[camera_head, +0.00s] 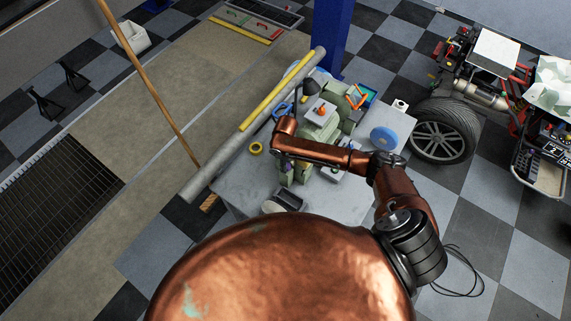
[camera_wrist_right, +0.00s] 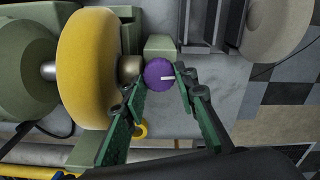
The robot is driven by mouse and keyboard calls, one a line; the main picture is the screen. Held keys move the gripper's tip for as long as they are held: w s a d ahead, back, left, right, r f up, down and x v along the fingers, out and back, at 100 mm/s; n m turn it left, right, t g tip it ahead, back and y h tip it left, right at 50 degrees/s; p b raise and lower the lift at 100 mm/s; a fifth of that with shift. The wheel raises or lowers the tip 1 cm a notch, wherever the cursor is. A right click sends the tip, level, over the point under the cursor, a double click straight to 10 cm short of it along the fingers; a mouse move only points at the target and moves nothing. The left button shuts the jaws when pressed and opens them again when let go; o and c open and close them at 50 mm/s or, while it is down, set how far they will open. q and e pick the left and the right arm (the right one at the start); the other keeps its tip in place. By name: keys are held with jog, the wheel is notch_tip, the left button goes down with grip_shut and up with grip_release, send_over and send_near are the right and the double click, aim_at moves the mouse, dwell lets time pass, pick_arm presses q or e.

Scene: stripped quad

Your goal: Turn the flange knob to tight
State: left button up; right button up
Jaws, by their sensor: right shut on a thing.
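The flange knob (camera_wrist_right: 158,73) is a round purple knob with a short white mark pointing right in the right wrist view. It sits against a green housing (camera_wrist_right: 160,45). My right gripper (camera_wrist_right: 160,80) has its two green-padded fingers on either side of the knob and is shut on it. No tight marking can be read. My left gripper is not in view.
A grinder's yellow wheel (camera_wrist_right: 88,68) stands close left of the fingers. A tyre (camera_head: 441,130) lies right.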

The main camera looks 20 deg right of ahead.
jog(key=shift+d+m, duration=0.1)
jog(key=shift+m, duration=0.5)
jog(key=o, duration=1.1)
jog(key=shift+o, duration=0.2)
notch_tip(320, 180, up, 12)
dwell(0.4)
